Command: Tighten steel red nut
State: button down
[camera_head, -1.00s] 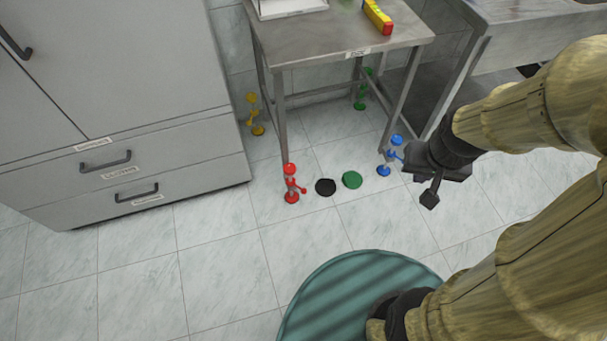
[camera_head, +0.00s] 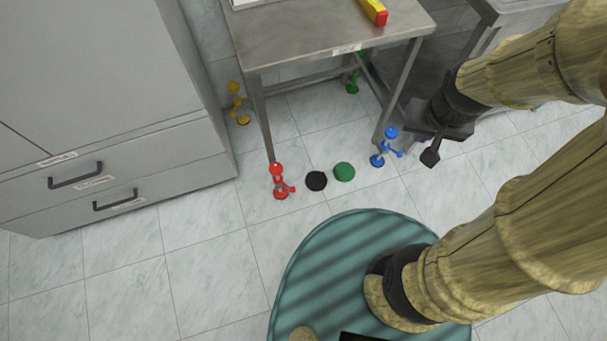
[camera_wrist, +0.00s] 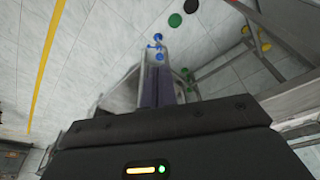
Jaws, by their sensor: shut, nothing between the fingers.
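The red nut piece (camera_head: 279,186) is at the foot of the front-left table leg, on the floor. My gripper (camera_head: 430,157) is shut and empty, to the right of the blue foot piece in the head view and well apart from the red nut. In the wrist view its narrow fingers (camera_wrist: 160,75) are together, with the blue foot piece beyond their tips.
A steel table (camera_head: 330,40) stands on colored feet: blue (camera_head: 385,147), yellow (camera_head: 238,105) and green (camera_head: 353,80). A black disc (camera_head: 316,181) and a green disc (camera_head: 344,172) lie on the floor between red and blue. A drawer cabinet (camera_head: 120,150) stands left; tiled floor before it is clear.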

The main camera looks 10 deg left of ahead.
aim_at(284, 184)
dwell(0.3)
jog(key=w+a+f+n+g+y+b, duration=0.1)
jog(key=w+a+f+n+b, duration=0.3)
jog(key=f, duration=0.5)
jog(key=w+a+f+n+g+b, duration=0.15)
jog(key=w+f+b, duration=0.25)
jog(key=f+b, duration=0.4)
jog(key=w+a+f+n+y+b, duration=0.1)
jog(key=w+a+f+n+b, duration=0.25)
jog(key=f, duration=0.65)
jog(key=w+a+f+n+g+y+b, duration=0.1)
jog(key=a+f+b, duration=0.3)
jog(key=f, duration=0.7)
jog(key=w+a+f+n+g+y+b, duration=0.1)
jog(key=a+f+b, duration=0.4)
jog(key=f, duration=0.6)
jog(key=w+a+f+n+g+y+b, duration=0.1)
jog(key=w+a+f+n+y+b, duration=0.1)
jog(key=f+b, duration=0.6)
jog(key=w+a+f+n, duration=0.1)
jog(key=w+a+f, duration=0.1)
jog(key=w+f, duration=0.1)
jog(key=shift+a+n, duration=0.2)
jog(key=shift+n, duration=0.1)
jog(key=s+a+f+b, duration=0.6)
jog(key=f+b, duration=0.2)
jog(key=f, duration=0.1)
jog(key=shift+s+a, duration=0.15)
